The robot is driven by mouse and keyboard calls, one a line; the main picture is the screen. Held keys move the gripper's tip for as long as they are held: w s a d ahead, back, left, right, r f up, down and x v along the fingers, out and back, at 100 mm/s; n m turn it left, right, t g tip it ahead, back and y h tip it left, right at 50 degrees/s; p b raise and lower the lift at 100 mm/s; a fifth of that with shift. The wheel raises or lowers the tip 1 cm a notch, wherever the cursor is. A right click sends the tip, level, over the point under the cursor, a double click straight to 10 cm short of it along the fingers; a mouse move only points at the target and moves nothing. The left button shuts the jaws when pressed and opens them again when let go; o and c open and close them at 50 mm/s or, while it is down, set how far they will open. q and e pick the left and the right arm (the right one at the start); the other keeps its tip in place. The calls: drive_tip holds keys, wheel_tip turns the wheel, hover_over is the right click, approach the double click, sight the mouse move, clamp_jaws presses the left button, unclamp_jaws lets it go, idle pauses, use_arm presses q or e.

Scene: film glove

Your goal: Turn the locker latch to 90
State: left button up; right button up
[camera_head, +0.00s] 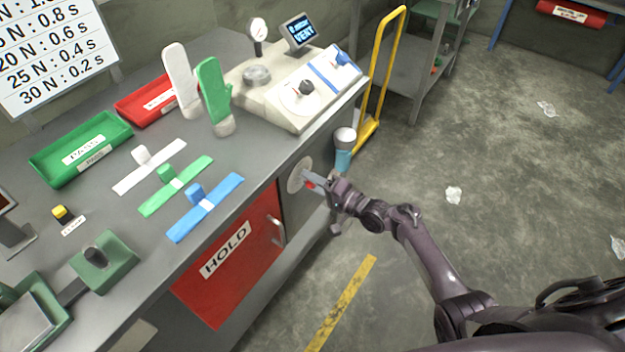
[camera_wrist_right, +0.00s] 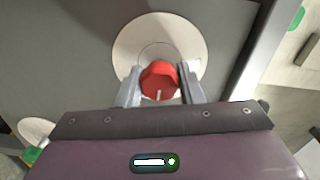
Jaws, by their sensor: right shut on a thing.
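The locker latch is a red knob (camera_wrist_right: 159,80) with a white pointer line, on a round pale dial plate (camera_head: 294,176) on the front of the bench. The dial plate also shows in the right wrist view (camera_wrist_right: 160,32). The white line on the knob points down toward my wrist in that view. My right gripper (camera_head: 313,183) is shut on the red knob, with one finger on each side of it in the right wrist view (camera_wrist_right: 160,88). Any scale marks on the dial are too small to read. My left gripper is not in view.
Left of the latch is a red HOLD locker door (camera_head: 232,256) with a metal handle (camera_head: 276,231). Gloves (camera_head: 213,88), trays and a tester (camera_head: 295,90) stand on the bench top. A yellow trolley handle (camera_head: 383,70) stands behind. The floor at right is mostly clear.

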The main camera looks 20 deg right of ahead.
idle(0.3)
drive_tip(key=o, duration=1)
drive_tip(key=shift+c, duration=0.2)
drive_tip(key=shift+s+d, duration=0.1)
drive_tip(key=v, duration=0.7)
drive_tip(key=shift+s+d, duration=0.15)
drive_tip(key=shift+s, duration=0.1)
